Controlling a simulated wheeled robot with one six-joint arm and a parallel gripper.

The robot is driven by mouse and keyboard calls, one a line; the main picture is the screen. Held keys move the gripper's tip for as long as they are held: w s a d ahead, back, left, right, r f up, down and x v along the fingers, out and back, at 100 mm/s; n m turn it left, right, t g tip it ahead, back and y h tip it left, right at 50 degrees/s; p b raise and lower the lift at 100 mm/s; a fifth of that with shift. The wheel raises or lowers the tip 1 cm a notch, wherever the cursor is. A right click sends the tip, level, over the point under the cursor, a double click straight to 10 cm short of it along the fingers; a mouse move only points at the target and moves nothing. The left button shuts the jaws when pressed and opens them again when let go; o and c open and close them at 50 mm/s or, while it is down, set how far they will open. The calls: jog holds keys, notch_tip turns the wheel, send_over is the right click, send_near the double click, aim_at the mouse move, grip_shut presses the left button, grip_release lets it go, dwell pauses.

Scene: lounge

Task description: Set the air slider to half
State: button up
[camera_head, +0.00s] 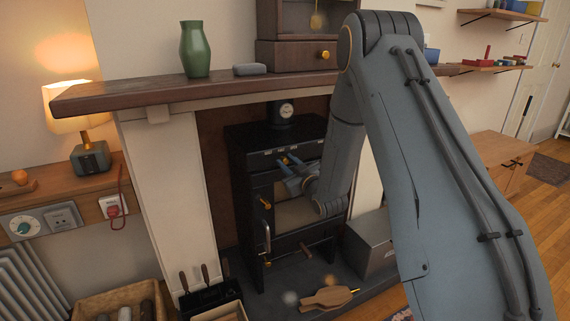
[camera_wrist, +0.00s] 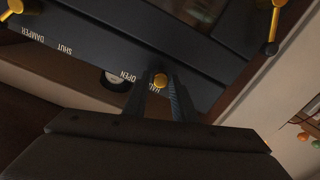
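The black stove (camera_head: 262,235) stands in the fireplace. My gripper (camera_head: 288,168) reaches the top front of it, close to small brass parts. In the wrist view, a brass knob (camera_wrist: 160,80) lies between the tips of my gripper (camera_wrist: 160,92), with a finger close on each side. I cannot tell whether both fingers touch it. The stove front (camera_wrist: 110,50) appears upside down, with white lettering reading DAMPER, SHUT and OPEN; a further word beside the knob is partly hidden by a finger. The slider's slot and exact setting are hidden.
Another brass knob (camera_wrist: 14,8) is at the upper left of the wrist view, and a brass handle (camera_wrist: 273,30) at the right. A wooden mantel (camera_head: 150,92) juts out above the stove. A metal box (camera_head: 370,245) stands to its right, bellows (camera_head: 328,298) in front.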

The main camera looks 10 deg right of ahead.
jog(key=shift+o, duration=1)
jog(key=shift+a, duration=0.1)
jog(key=v, duration=0.7)
jog(key=shift+s, duration=0.35)
jog(key=s+r+m+g+h+p, duration=0.2)
jog(key=s+g, duration=0.6)
jog(key=s, duration=1.1)
jog(key=s+r+m+g+h+p, duration=0.2)
jog(key=s+g, duration=0.7)
jog(key=s, duration=1.1)
jog(key=r+m+p, duration=0.2)
jog(key=shift+s+m+h+p, duration=0.15)
jog(key=shift+m+h+p, duration=0.15)
jog(key=shift+m+p, duration=0.1)
